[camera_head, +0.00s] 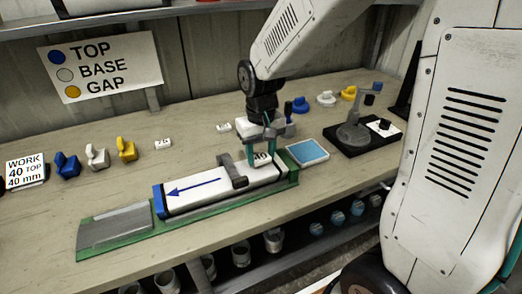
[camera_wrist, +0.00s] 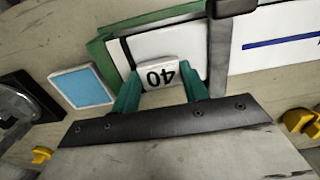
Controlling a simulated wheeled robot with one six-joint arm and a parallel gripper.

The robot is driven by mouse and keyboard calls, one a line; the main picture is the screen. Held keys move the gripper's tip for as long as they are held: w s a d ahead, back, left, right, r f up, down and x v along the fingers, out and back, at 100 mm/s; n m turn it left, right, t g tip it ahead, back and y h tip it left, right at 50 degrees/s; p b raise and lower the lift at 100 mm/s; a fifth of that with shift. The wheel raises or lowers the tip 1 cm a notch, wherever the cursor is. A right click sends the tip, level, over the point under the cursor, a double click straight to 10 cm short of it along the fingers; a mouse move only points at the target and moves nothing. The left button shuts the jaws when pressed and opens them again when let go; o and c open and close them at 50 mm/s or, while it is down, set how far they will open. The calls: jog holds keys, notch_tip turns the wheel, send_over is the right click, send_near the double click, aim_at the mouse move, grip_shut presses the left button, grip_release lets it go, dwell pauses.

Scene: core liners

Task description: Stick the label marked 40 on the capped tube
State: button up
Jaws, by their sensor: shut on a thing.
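The capped tube (camera_head: 205,187) is white with a blue arrow pointing left and a blue cap (camera_head: 158,201) at its left end. It lies in a green cradle (camera_head: 292,173), under a grey clamp (camera_head: 233,172). My gripper (camera_head: 262,150) is shut on the white label marked 40 (camera_wrist: 158,75), over the tube's right part, right of the clamp. In the wrist view the label sits between the green fingertips (camera_wrist: 160,92), with the white tube (camera_wrist: 185,42) behind it. I cannot tell whether the label touches the tube. The tube's right end is partly hidden by my gripper in the head view.
Other labels (camera_head: 163,143) (camera_head: 223,127) lie behind the tube. Blue, white and yellow caps stand at left (camera_head: 97,156) and back right (camera_head: 326,98). A blue pad (camera_head: 307,151) and a black-based stand (camera_head: 355,132) are at right. A work card (camera_head: 26,172) reads "40 TOP 40 mm".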

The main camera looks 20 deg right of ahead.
jog(key=shift+f, duration=0.85)
jog(key=o, duration=1.4)
jog(key=shift+r, duration=3.55)
